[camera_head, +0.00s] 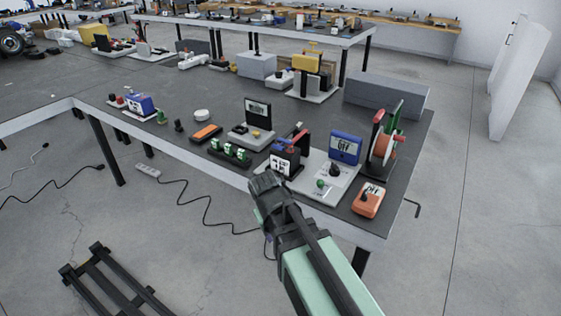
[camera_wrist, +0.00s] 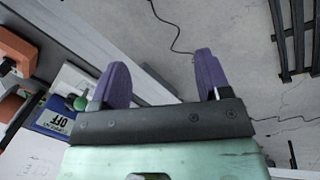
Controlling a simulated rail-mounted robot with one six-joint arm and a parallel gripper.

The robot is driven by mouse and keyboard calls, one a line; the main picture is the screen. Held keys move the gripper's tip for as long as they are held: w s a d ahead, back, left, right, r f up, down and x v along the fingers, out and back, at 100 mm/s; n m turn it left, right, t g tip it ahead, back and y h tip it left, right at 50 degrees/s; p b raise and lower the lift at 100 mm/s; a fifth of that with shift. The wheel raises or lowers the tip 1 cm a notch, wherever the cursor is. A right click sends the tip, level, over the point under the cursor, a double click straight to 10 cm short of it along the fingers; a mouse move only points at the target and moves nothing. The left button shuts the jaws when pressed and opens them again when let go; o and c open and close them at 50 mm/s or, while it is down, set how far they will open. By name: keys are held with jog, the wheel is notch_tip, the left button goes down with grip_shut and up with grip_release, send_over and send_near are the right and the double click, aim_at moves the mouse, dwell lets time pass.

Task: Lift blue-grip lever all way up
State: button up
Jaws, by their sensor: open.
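A small black unit with a white label (camera_head: 283,166) stands near the table's front edge in the head view. A blue part (camera_head: 286,145) sits at its top. It may be the blue-grip lever, but its shape and position are too small to tell. My gripper (camera_wrist: 158,80) is open and empty in the wrist view, with its two purple fingers apart. Bare floor and the table's edge show beyond them, and no lever is between them. In the head view my own arm mostly hides the gripper, in front of the table edge.
A blue box marked OFF (camera_head: 345,147) and an orange box (camera_head: 369,200) stand to the right of the unit. A reel with a red handle (camera_head: 383,143) is behind them. Green-topped parts (camera_head: 230,152) lie to the left. Open floor lies in front of the table.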

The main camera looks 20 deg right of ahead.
jog(key=w+d+f+n+t+h+b, duration=0.1)
jog(key=w+f+n+t+h+b, duration=0.35)
jog(key=w, duration=0.65)
jog(key=n+t+h+b, duration=0.2)
jog(key=n+t+h, duration=0.5)
jog(key=n, duration=1.3)
send_near(277, 147)
jog(key=x, duration=0.2)
jog(key=shift+m+g, duration=0.25)
jog(key=x, duration=1)
jog(key=shift+w+d, duration=0.1)
jog(key=shift+w, duration=0.15)
jog(key=shift+c, duration=0.3)
jog(key=c, duration=0.9)
jog(key=shift+r+y, duration=0.1)
jog(key=shift+y, duration=0.15)
